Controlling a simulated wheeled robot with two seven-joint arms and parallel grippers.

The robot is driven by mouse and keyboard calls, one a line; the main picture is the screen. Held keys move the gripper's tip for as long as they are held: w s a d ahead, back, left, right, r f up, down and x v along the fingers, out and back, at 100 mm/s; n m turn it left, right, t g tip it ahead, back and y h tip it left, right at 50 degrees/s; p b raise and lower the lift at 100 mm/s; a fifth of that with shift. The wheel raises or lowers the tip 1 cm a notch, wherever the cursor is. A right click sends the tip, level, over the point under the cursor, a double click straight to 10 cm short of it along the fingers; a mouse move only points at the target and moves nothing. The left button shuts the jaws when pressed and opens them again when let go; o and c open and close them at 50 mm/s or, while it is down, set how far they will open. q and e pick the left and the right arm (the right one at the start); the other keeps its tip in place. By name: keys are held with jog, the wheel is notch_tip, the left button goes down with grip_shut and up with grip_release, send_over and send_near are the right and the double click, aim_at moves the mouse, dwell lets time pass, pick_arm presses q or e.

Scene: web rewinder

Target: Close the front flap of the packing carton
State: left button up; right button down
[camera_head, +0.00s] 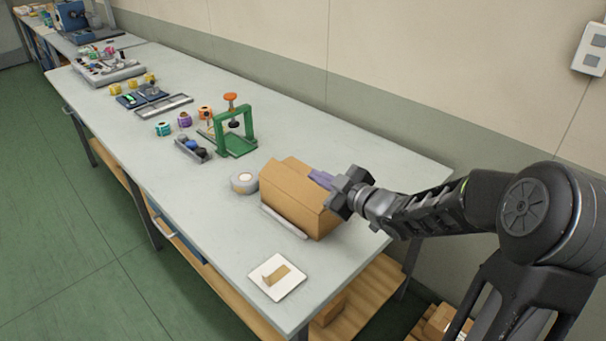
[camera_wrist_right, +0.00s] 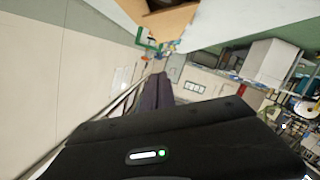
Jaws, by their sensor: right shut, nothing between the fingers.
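The brown packing carton (camera_head: 295,200) stands on the light grey bench toward its near right end. In the head view its top shows brown flap panels, but which flaps are fully down I cannot tell. My right gripper (camera_head: 322,179) is shut and empty, with its fingers at the carton's right upper side; whether they touch it I cannot tell. In the right wrist view the shut fingers (camera_wrist_right: 158,92) point ahead, and part of the carton (camera_wrist_right: 165,22) shows at the top with a dark opening. My left gripper is not in view.
A grey tape roll (camera_head: 244,182) lies left of the carton, and a metal strip (camera_head: 284,221) runs along its near side. A white plate with a tan piece (camera_head: 277,277) lies nearer. A green press frame (camera_head: 234,132) stands farther back. The wall (camera_head: 400,90) runs behind the bench.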

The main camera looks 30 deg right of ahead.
jog(key=p, duration=0.1)
send_over(304, 181)
jog(key=s+a, duration=0.1)
jog(key=a, duration=0.1)
jog(key=shift+s+a+f, duration=0.1)
jog(key=shift+f, duration=0.7)
jog(key=f, duration=0.1)
jog(key=w+d+f+p, duration=0.1)
jog(key=shift+d+f, duration=0.3)
jog(key=shift+f, duration=0.1)
jog(key=shift+w+d+f, duration=0.15)
jog(key=shift+f, duration=0.3)
jog(key=shift+d, duration=0.1)
